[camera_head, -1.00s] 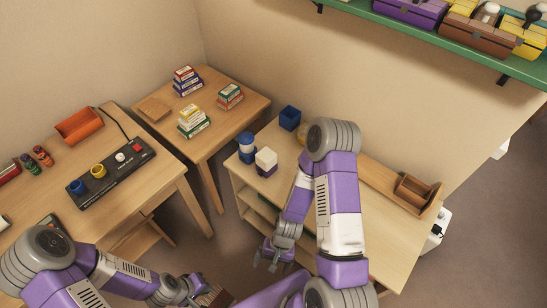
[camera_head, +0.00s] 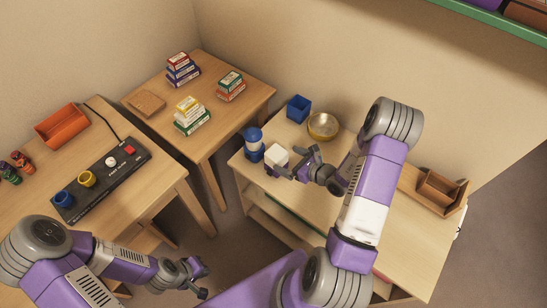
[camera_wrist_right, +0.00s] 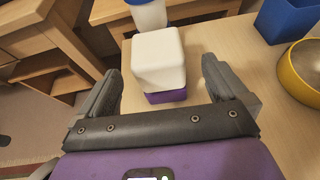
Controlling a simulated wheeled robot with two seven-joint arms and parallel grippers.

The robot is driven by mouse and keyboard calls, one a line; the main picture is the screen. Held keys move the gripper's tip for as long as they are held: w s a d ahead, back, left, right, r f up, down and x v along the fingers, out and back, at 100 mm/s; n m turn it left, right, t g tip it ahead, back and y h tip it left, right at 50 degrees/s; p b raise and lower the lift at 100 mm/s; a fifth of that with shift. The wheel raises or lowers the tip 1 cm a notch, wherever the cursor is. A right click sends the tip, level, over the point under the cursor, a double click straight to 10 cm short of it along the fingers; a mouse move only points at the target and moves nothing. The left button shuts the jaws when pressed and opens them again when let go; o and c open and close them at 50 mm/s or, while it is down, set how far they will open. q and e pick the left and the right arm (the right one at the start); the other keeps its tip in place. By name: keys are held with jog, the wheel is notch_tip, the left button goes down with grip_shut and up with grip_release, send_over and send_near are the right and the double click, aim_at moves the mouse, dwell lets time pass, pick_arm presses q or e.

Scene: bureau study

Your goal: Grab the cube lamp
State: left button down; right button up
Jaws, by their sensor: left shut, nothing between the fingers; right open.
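The cube lamp, a white rounded cube on a purple base, stands on the low wooden cabinet in the head view (camera_head: 277,155). My right gripper (camera_head: 295,164) is open just to the right of the lamp. In the right wrist view the cube lamp (camera_wrist_right: 158,58) lies ahead and between the two open fingers (camera_wrist_right: 158,88), and no contact can be made out. My left gripper (camera_head: 204,280) is shut and empty, low at the bottom of the head view, away from the lamp.
A blue and white round lamp (camera_head: 253,142) stands close behind the cube lamp. A blue box (camera_head: 299,108) and a yellow-rimmed bowl (camera_head: 323,126) are on the same cabinet (camera_head: 378,248). A wooden organizer (camera_head: 436,190) stands at its right end.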

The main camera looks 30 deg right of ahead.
aim_at(276, 155)
jog(key=shift+w+a+f, duration=0.25)
jog(key=shift+w+f, duration=0.05)
jog(key=shift+w, duration=0.25)
jog(key=shift+w+a+f+b, duration=0.2)
jog(key=shift+w+b, duration=0.15)
jog(key=b+x, duration=0.1)
jog(key=x, duration=0.2)
jog(key=shift+w+a+f, duration=0.15)
jog(key=shift+w+f, duration=0.15)
jog(key=shift+w, duration=0.3)
jog(key=c, duration=1.1)
jog(key=shift+c, duration=0.4)
jog(key=shift+r, duration=0.1)
